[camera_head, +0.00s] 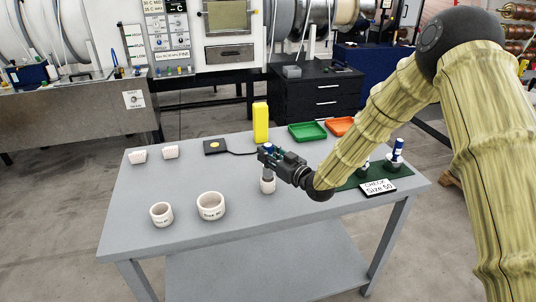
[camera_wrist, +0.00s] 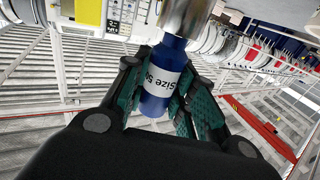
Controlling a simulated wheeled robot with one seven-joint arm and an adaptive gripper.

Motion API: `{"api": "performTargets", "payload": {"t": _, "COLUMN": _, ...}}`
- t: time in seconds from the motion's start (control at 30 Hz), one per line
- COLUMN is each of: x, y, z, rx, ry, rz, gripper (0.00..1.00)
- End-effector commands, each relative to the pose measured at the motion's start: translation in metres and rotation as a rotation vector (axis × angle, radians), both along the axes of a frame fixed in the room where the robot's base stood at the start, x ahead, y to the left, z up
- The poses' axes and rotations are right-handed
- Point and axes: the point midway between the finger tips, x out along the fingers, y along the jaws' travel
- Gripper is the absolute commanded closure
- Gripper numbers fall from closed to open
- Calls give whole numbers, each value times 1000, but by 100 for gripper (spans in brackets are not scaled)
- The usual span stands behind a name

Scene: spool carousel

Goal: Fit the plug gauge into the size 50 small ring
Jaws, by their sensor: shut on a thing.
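My gripper (camera_head: 267,152) is shut on the blue handle of the plug gauge (camera_wrist: 165,85), whose white label reads "Size 5" with the rest cut by the curve. Its metal end (camera_wrist: 187,18) points away from my palm, and downward in the head view. A small white ring (camera_head: 267,186) stands on the table directly under the gauge. I cannot tell whether the metal end is just above the ring or inside it. Another small white ring (camera_head: 161,214) and a wider one (camera_head: 211,206) stand at the front left. Ring labels are too small to read.
On the grey table (camera_head: 190,240) are two white blocks (camera_head: 171,152), a black pad (camera_head: 215,147), a yellow upright block (camera_head: 260,122), a green tray (camera_head: 307,131) and an orange tray (camera_head: 341,126). A green mat with a blue-handled gauge (camera_head: 397,150) and a "Size 50" sign (camera_head: 378,188) lie right.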

Motion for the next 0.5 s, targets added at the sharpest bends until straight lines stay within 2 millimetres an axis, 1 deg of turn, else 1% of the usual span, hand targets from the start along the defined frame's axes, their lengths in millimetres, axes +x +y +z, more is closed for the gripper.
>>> {"api": "performTargets", "payload": {"t": 0.5, "x": 0, "y": 0, "z": -10, "rx": 0, "ry": 0, "rz": 0, "gripper": 100}}
